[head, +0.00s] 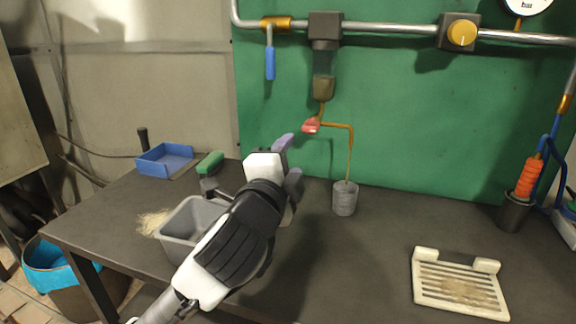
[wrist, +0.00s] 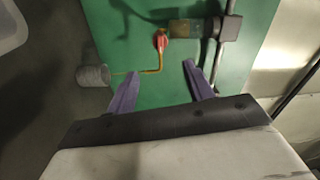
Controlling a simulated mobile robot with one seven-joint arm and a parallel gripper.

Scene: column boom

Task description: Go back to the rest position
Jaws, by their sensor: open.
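My gripper (head: 291,158) is raised above the dark workbench in the head view, in front of the green panel, with my arm reaching up from the lower left. In the wrist view its two purple fingers (wrist: 161,88) stand wide apart with nothing between them. A red valve handle (head: 311,125) with a thin brass spout lies just beyond and to the right of the fingers. The handle also shows in the wrist view (wrist: 161,42), beyond the fingertips. A grey cup (head: 345,198) stands upright on the bench under the spout.
A grey bin (head: 180,222) stands beside my arm on the bench (head: 370,260). A green-topped brush (head: 210,163) and blue tray (head: 165,158) are at the back left. A slatted cream rack (head: 460,285) lies at the right. A pipe with a blue lever (head: 270,63) crosses the panel.

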